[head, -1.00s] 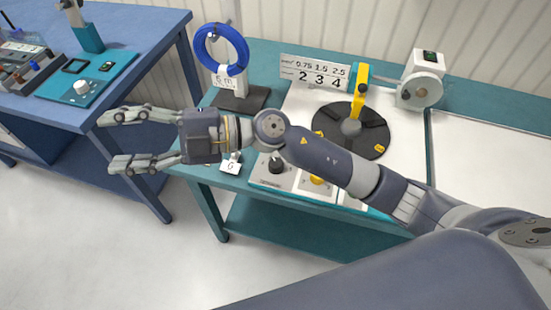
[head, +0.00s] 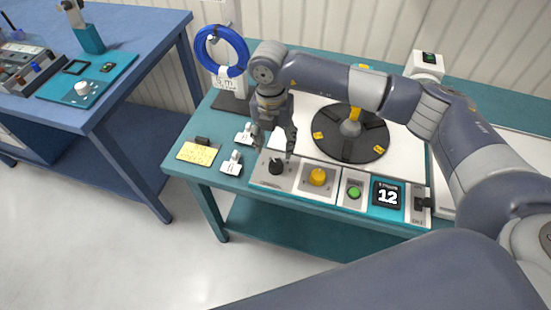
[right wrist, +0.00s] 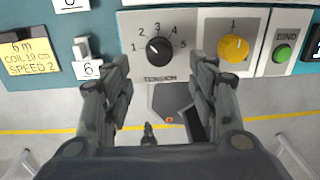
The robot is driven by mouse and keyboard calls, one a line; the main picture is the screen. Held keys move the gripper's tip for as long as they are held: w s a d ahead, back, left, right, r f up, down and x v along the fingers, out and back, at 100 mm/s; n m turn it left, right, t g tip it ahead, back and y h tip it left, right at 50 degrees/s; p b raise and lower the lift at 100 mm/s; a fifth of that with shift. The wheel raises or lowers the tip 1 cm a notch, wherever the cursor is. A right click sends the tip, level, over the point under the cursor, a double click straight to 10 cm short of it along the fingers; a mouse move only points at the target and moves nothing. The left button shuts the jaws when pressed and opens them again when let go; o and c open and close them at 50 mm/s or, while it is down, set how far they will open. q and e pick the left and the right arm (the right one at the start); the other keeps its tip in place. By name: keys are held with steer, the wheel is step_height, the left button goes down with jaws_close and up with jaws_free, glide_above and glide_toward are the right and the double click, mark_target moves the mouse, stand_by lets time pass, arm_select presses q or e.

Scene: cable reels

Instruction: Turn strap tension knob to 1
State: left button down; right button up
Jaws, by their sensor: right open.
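The black tension knob (head: 276,167) sits on a pale panel at the front edge of the teal bench. In the right wrist view the knob (right wrist: 159,51) has the numbers 1 to 5 around it and "TENSION" below. Its white mark points up and left, roughly toward 2; the exact setting is hard to tell. My right gripper (head: 274,148) points down just above and behind the knob in the head view. In the right wrist view my right gripper (right wrist: 158,82) is open and empty, fingers on either side below the knob, apart from it. My left gripper is out of view.
Right of the knob are a yellow knob (head: 317,177), a green button (head: 354,192) and a display (head: 387,195) reading 12. Left are small switches and a yellow note (head: 198,153). A black turntable (head: 340,150) and blue coil (head: 208,59) stand behind.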

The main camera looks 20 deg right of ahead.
mark_target(276, 163)
step_height(276, 163, down, 8)
steer(key=shift+p, duration=0.75)
steer(key=shift+d, duration=0.1)
steer(key=shift+c, duration=0.4)
steer(key=c, duration=1)
